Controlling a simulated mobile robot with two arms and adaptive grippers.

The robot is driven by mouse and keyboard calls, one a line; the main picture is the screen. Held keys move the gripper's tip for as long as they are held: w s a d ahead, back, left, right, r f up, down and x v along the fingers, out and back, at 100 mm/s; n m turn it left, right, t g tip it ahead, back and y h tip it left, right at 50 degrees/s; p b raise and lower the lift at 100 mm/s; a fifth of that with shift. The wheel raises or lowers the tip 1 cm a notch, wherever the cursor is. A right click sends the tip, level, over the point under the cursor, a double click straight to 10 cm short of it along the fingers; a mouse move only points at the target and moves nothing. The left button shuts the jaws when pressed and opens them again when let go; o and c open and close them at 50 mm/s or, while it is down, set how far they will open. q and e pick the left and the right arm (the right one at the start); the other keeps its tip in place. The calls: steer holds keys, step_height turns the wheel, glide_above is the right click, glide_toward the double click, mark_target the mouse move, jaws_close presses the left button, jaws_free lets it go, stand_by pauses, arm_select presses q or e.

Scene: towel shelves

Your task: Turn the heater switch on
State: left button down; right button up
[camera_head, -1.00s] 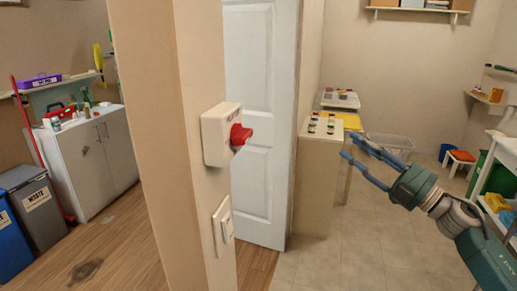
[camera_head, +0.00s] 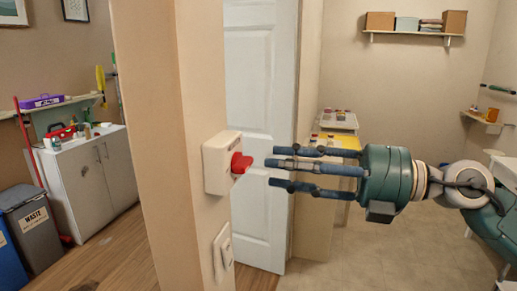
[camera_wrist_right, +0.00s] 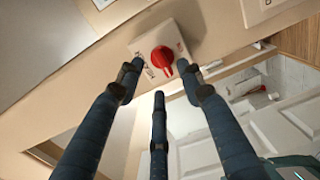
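The heater switch is a white box (camera_head: 216,165) with a red rotary knob (camera_head: 240,163), mounted on the end of a beige wall. My right gripper (camera_head: 278,167) points left at the knob, with its three blue fingers spread and a small gap before the knob. In the right wrist view the red knob (camera_wrist_right: 162,59) lies ahead between the fingertips, and the white box (camera_wrist_right: 150,38) has small markings on either side of the knob that I cannot read. The right gripper is open and empty. My left gripper does not show.
A white light switch plate (camera_head: 223,251) sits below on the same wall. A white door (camera_head: 258,110) stands behind the knob. A counter with a yellow top (camera_head: 337,142) is behind my right gripper. Grey floor (camera_head: 400,245) is open at the lower right.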

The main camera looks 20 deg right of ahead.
mark_target(250, 162)
steer(key=p+x, duration=0.2)
steer(key=shift+w+a+r, duration=0.25)
steer(key=shift+w+r, duration=0.05)
steer(key=shift+w+a+f+p, duration=0.15)
steer(key=shift+w+a+p, duration=0.1)
steer(key=shift+a+p, duration=0.2)
steer(key=shift+w+a+f+p, duration=0.15)
steer(key=shift+w+a+p, duration=0.15)
steer(key=shift+a, duration=0.15)
jaws_close()
